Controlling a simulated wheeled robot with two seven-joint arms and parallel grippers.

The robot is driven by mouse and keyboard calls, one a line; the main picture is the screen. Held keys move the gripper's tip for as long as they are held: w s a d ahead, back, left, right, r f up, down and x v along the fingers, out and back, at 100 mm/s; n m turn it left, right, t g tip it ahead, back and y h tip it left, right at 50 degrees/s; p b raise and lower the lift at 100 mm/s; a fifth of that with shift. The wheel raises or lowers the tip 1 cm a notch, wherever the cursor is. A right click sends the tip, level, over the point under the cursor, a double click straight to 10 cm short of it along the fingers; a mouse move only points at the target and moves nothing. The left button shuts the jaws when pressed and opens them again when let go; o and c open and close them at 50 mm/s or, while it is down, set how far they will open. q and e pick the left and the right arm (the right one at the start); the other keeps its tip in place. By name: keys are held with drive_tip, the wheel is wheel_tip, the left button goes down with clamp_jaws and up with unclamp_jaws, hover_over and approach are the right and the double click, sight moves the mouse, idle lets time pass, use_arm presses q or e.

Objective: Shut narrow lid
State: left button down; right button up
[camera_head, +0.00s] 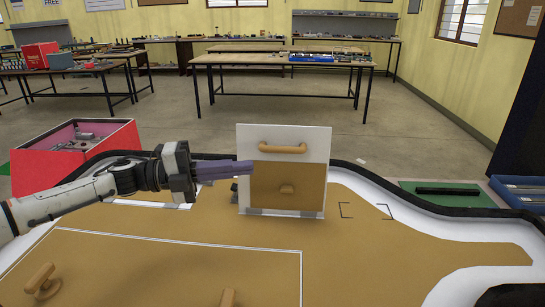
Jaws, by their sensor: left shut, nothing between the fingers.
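The narrow lid (320,171) stands open and nearly upright at the middle of the tan worktop (240,229). My left gripper (248,167) comes in from the left at the panel's upper-left part. Its purple fingers are shut and empty, and their tips overlap the panel in the picture. I cannot tell whether they touch it. My right gripper is not in view.
A white-outlined panel (180,256) with wooden knobs lies flat at the front left. A red bin (70,160) with grey parts stands at the back left. A green mat (441,190) and blue tray (527,188) are at the right.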

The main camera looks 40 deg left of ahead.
use_arm(q)
drive_tip(key=w+d+b, duration=0.1)
drive_tip(key=w+d, duration=0.1)
drive_tip(key=w, duration=0.6)
drive_tip(key=shift+b, duration=0.4)
drive_tip(key=shift+w+r, duration=0.1)
drive_tip(key=shift+w, duration=0.1)
idle(0.4)
